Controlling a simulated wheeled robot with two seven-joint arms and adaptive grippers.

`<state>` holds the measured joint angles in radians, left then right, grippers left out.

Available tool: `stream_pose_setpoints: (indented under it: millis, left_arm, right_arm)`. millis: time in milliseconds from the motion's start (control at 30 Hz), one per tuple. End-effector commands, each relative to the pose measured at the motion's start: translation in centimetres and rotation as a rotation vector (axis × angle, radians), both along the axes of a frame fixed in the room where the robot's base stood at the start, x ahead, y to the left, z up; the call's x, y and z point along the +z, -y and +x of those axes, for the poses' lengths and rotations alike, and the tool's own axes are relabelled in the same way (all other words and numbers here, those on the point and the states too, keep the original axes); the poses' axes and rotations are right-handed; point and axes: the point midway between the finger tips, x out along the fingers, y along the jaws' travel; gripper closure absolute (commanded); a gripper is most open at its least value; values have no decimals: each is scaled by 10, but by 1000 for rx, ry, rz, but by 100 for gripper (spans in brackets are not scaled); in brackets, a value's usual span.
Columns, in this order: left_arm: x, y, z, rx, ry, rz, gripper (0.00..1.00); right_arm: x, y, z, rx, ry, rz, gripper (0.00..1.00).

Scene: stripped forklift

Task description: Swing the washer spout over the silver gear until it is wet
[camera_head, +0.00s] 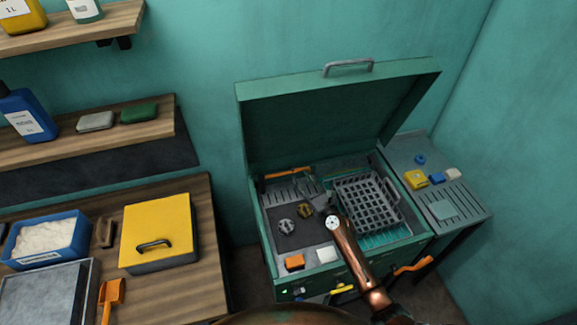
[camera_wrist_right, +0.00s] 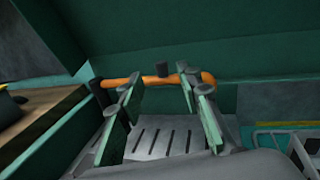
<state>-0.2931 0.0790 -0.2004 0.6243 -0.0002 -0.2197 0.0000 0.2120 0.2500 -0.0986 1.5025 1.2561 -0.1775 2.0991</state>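The washer (camera_head: 262,225) is a green cabinet with its lid raised. An orange tube, which looks like the washer spout (camera_head: 288,173), lies along the back left of the basin. The silver gear (camera_head: 287,227) sits on the dark basin floor at the left, beside a bronze gear (camera_head: 305,210). I cannot tell whether the silver gear is wet. My right gripper (camera_head: 318,201) is over the basin, partly hidden by its arm. In the right wrist view the gripper (camera_wrist_right: 160,92) is open, fingers apart, with the orange spout (camera_wrist_right: 148,81) crossing beyond the fingertips; contact is unclear. My left gripper is out of view.
A grey basket (camera_head: 372,203) fills the basin's right side. An orange block (camera_head: 294,262) and a white block (camera_head: 327,254) sit at its front. The raised lid (camera_head: 330,115) stands behind. A wooden bench (camera_head: 205,270) is left, a grey side table (camera_head: 470,212) right.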

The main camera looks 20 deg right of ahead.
Motion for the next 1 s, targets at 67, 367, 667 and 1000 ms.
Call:
stream_pose_setpoints:
  millis: [67, 367, 667, 1000]
  left_arm:
    - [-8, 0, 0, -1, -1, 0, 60]
    - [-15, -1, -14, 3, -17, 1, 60]
    - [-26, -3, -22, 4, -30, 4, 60]
    - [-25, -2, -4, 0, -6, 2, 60]
  right_arm:
    - [-8, -1, 2, 0, -1, 2, 68]
    - [-6, -19, 41, 11, 1, 2, 68]
    - [-8, -28, 74, 9, -2, 1, 68]
    - [-7, -27, 76, 6, -2, 2, 68]
